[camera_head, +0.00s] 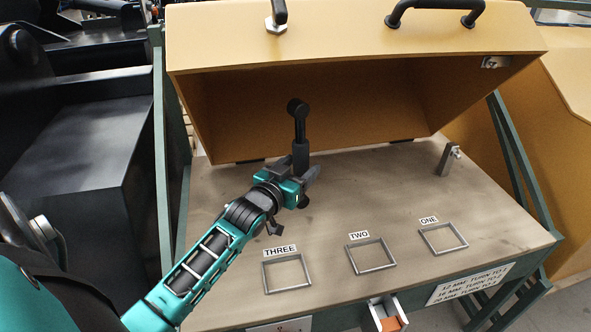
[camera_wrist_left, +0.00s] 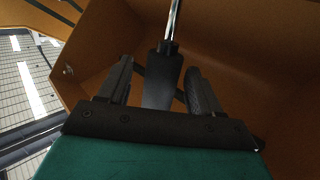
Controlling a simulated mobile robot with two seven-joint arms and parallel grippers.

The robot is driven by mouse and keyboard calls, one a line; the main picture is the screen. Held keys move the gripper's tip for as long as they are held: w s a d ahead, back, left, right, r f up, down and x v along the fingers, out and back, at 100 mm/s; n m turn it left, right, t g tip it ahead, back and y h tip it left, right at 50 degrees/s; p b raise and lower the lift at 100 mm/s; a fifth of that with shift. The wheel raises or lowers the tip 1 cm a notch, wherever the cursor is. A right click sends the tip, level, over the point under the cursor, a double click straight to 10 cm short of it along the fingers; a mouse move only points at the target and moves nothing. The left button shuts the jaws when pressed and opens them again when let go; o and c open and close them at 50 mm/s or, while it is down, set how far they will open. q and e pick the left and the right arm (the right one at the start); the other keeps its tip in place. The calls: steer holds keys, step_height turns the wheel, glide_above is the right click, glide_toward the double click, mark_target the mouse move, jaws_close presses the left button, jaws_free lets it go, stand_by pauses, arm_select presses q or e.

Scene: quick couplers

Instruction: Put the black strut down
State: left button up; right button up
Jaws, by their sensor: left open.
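The black strut (camera_head: 301,155) stands about upright at the open front of the yellow hood, with a thick lower body, a thinner upper part and a round dark end on top. In the left wrist view the strut (camera_wrist_left: 161,82) rises between my two fingers, with its shiny rod leaving the top of the picture. My left gripper (camera_head: 305,173) is open around the lower part of the strut, with a visible gap on each side in the wrist view. The strut's lower end is hidden by the gripper. My right gripper is not in view.
The yellow hood (camera_head: 350,32) is raised over the worktop (camera_head: 330,215). Three empty square frames labelled THREE (camera_head: 286,272), TWO (camera_head: 371,255) and ONE (camera_head: 443,238) lie near the front. A grey bracket (camera_head: 446,160) stands at the right. The worktop between is clear.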

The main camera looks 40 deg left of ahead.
arm_select(q)
steer(key=shift+s+r, duration=0.1)
steer(key=shift+r, duration=0.1)
steer(key=s+d+r+p, duration=0.1)
steer(key=s+p, duration=0.1)
steer(key=s, duration=0.9)
steer(key=shift+s+p, duration=0.35)
steer(key=shift+p, duration=0.05)
steer(key=shift+o, duration=0.3)
steer(key=o, duration=0.6)
